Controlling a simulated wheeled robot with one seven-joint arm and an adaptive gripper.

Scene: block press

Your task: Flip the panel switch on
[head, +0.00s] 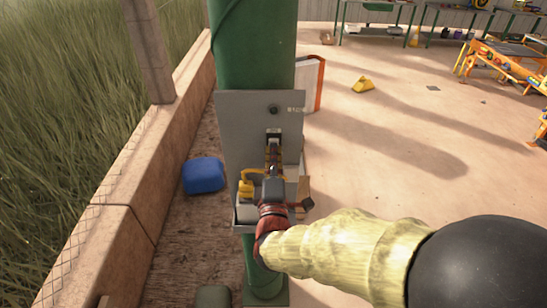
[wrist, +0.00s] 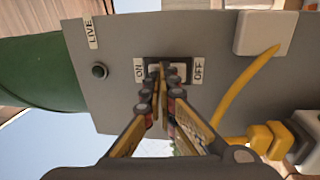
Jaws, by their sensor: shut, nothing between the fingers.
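The grey panel (head: 232,125) is mounted on a green column; it fills much of the wrist view (wrist: 115,110). Its switch (head: 273,132) sits at the panel's upper middle. In the wrist view the dark-framed switch (wrist: 184,66) lies between an ON label (wrist: 139,69) on the left and an OFF label (wrist: 198,70) on the right. My gripper (head: 273,152) is shut and empty, its fingertips (wrist: 162,72) in front of the switch and covering most of its rocker. I cannot tell whether they touch it, or which way it is set.
A small round lamp or button (wrist: 99,71) sits beside a LIVE label (wrist: 91,32). A yellow cable (wrist: 240,84) with yellow plugs (wrist: 267,139) runs close beside my gripper. The green column (head: 254,45) stands behind the panel. A blue container (head: 203,175) lies at left.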

